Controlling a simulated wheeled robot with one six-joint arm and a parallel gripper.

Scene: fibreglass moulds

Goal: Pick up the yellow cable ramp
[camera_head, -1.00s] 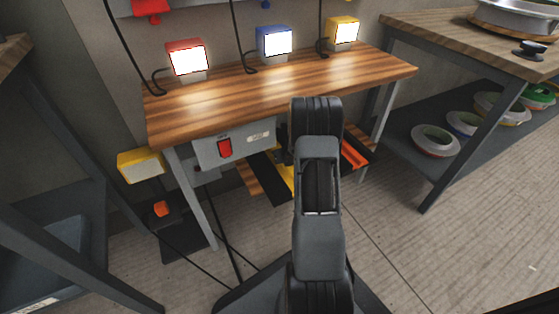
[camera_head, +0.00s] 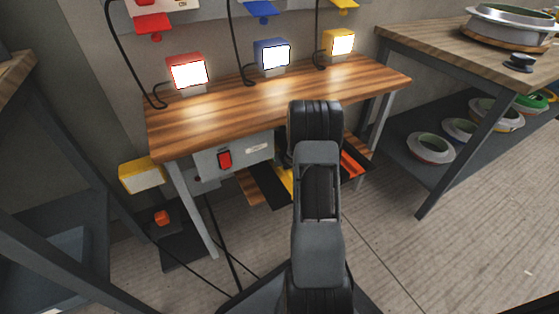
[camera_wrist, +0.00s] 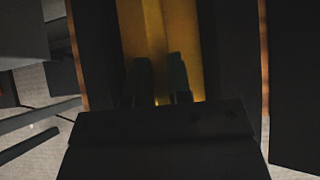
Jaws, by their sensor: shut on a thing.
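The yellow cable ramp (camera_head: 287,179) lies under the wooden workbench, on a low wooden shelf. It has a yellow middle strip between black sides, and my arm hides part of it in the head view. In the wrist view the yellow strip (camera_wrist: 160,35) runs away from the camera, dark on both sides. My gripper (camera_wrist: 160,75) is shut on the ramp, its two dark fingers over the yellow strip. In the head view my gripper is hidden behind my arm. Whether the ramp is clear of the shelf cannot be told.
The workbench top (camera_head: 230,108) stands over the ramp, with a grey switch box (camera_head: 250,152) under its front edge. An orange and black ramp (camera_head: 353,163) lies to the right. Bench legs and hanging cables are close on the left. Floor is open at front right.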

